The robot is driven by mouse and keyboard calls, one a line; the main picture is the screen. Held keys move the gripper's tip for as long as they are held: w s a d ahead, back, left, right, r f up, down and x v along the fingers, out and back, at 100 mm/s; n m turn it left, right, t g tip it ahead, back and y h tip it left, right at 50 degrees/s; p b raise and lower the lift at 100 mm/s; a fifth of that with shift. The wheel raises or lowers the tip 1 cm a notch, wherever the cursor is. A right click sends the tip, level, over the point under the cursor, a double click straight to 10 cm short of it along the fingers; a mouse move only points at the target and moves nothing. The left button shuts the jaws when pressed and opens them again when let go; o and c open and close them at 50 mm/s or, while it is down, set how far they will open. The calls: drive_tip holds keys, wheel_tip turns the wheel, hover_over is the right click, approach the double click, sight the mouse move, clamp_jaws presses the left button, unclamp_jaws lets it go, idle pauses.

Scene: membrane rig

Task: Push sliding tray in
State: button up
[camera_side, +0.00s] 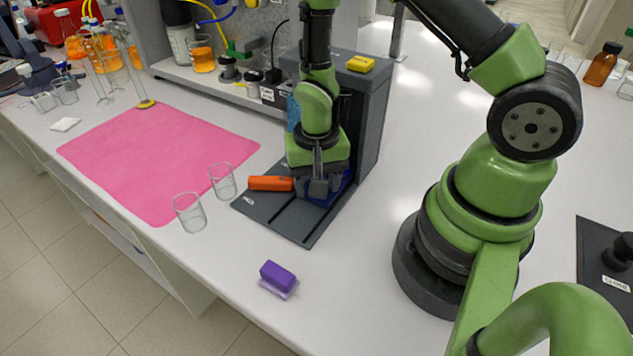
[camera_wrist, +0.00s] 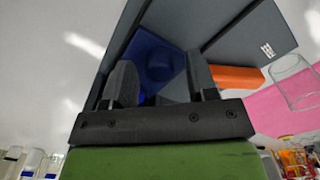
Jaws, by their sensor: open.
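The membrane rig (camera_side: 362,115) is a dark grey upright housing with a flat grey base (camera_side: 285,222) reaching out in front. A blue part (camera_side: 346,186), seemingly the sliding tray, sits low at the housing's front, mostly hidden behind my gripper. My gripper (camera_side: 318,188) points down over it, jaws open. In the wrist view the blue part (camera_wrist: 160,58) shows between the two spread fingers of my gripper (camera_wrist: 160,75). I cannot tell whether the fingers touch it. An orange block (camera_side: 270,183) lies beside the fingers, on the left; it also shows in the wrist view (camera_wrist: 237,79).
Two glass beakers (camera_side: 222,181) (camera_side: 189,213) stand left of the base, near a pink mat (camera_side: 155,160). A purple block (camera_side: 278,276) lies near the front edge. A yellow item (camera_side: 360,63) rests atop the housing.

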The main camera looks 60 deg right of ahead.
drive_tip(key=shift+f, duration=0.35)
clamp_jaws()
drive_tip(key=shift+d, duration=1.7)
unclamp_jaws()
